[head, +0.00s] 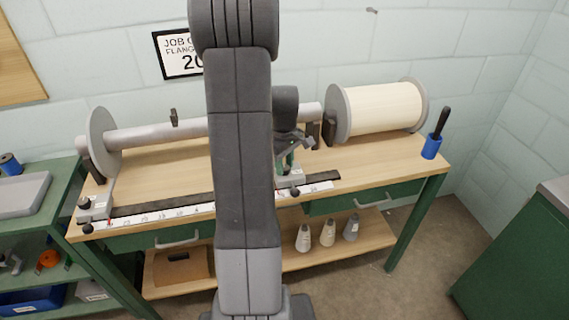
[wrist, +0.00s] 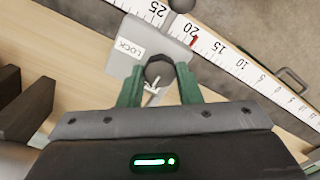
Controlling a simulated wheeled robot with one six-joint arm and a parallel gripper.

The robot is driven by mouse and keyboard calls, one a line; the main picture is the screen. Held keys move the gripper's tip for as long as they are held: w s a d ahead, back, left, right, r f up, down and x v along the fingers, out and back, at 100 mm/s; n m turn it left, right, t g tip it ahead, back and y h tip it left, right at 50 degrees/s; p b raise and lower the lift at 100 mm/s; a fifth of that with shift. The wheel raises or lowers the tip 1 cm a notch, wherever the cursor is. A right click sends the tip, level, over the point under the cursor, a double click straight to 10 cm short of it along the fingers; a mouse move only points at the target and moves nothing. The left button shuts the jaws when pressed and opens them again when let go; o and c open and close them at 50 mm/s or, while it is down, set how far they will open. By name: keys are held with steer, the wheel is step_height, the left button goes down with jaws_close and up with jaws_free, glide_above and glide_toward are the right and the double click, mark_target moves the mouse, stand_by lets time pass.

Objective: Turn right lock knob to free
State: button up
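The right lock knob (wrist: 159,68) is a dark round knob beside a white LOCK label (wrist: 129,49) on a grey block (wrist: 165,45). A white arrow mark shows just below the knob in the wrist view. My gripper (wrist: 159,78) has its two green fingers on either side of the knob. Whether they touch it or leave narrow gaps cannot be told. In the head view my gripper (head: 287,166) is over the right grey block (head: 291,180) on the ruler, and its fingers hide the knob's top.
A ruler (head: 150,217) runs along the bench front (head: 370,170). A left grey block (head: 97,208) with dark knobs sits at its left end. A shaft (head: 160,133) with a flange (head: 103,140) and a wound beam (head: 385,108) lie behind.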

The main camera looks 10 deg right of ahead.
steer(key=o, duration=0.4)
steer(key=shift+o, duration=0.2)
steer(key=shift+r, duration=0.1)
step_height(320, 180, up, 14)
steer(key=shift+f, duration=0.2)
step_height(320, 180, down, 14)
steer(key=shift+r, duration=0.1)
stand_by(0.5)
stand_by(0.4)
